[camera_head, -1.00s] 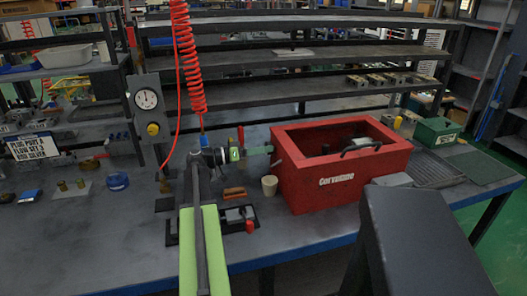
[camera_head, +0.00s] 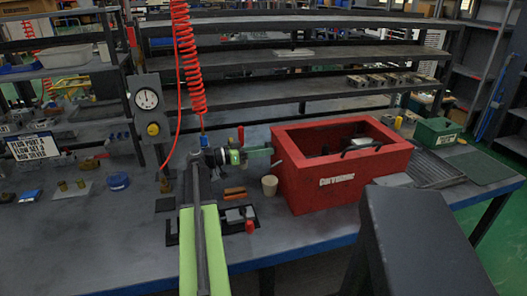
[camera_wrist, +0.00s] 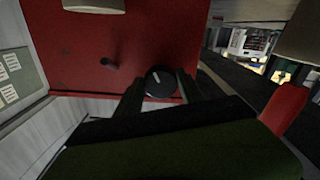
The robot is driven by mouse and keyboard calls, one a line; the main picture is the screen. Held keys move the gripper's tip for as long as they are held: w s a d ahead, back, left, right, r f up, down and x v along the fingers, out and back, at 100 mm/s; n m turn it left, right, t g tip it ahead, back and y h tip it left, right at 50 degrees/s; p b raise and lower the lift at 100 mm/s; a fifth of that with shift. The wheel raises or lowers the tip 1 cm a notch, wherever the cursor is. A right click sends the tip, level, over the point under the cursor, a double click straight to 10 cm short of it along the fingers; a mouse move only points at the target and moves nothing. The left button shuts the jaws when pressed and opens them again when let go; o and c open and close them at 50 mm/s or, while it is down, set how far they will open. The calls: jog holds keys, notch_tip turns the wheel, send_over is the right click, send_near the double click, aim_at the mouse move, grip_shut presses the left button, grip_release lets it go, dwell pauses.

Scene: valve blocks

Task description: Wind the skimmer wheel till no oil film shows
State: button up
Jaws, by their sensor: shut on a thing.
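The skimmer wheel (camera_wrist: 160,81) is a small dark round knob with a white mark on its face, on the red wall of the tank in the wrist view. My gripper (camera_wrist: 160,90) is shut on it, one dark finger on each side. In the head view my gripper (camera_head: 262,152) reaches the left side of the red tank (camera_head: 350,190), and the wheel is hidden there. The tank is open-topped with dark fittings (camera_head: 360,145) inside. Its liquid surface is too dark and low to tell whether an oil film shows.
A gauge post (camera_head: 148,115) and a hanging red coiled hose (camera_head: 188,65) stand behind my arm.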

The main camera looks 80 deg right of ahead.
jog(key=o, duration=1.3)
jog(key=shift+o, duration=0.2)
jog(key=v, duration=1.7)
jog(key=shift+w, duration=0.25)
jog(key=shift+a+r, duration=0.1)
jog(key=shift+a, duration=0.05)
